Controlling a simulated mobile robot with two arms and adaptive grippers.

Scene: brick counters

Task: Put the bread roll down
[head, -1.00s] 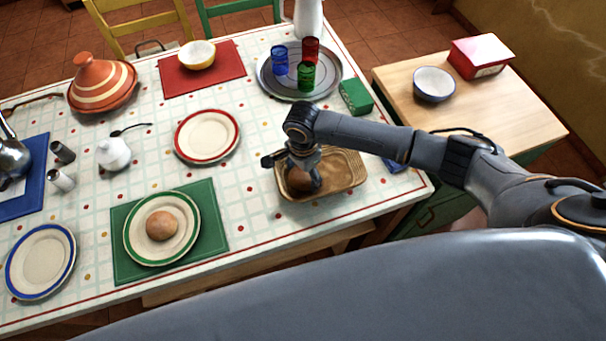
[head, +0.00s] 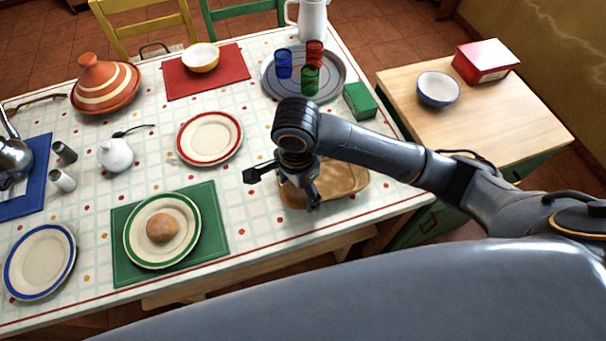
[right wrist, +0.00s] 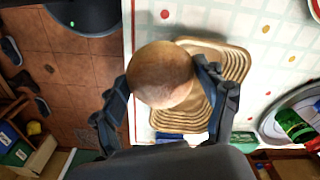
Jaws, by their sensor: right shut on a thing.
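My right gripper (head: 304,194) is over the left part of the bread basket (head: 345,180) near the table's front edge. In the right wrist view, its fingers (right wrist: 162,78) are shut on a round brown bread roll (right wrist: 160,72). The roll covers part of the ribbed basket (right wrist: 226,62) there. In the head view the gripper mostly hides the held roll. A second bread roll (head: 162,228) lies on the green-rimmed plate (head: 135,243) on the green mat (head: 213,250). My left gripper is not in view.
A red-rimmed plate (head: 209,138) and a blue-rimmed plate (head: 40,262) are empty. A round tray (head: 335,88) holds coloured cups behind my arm. A green box (head: 359,101) stands near it. Cloth between the green mat and basket is clear.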

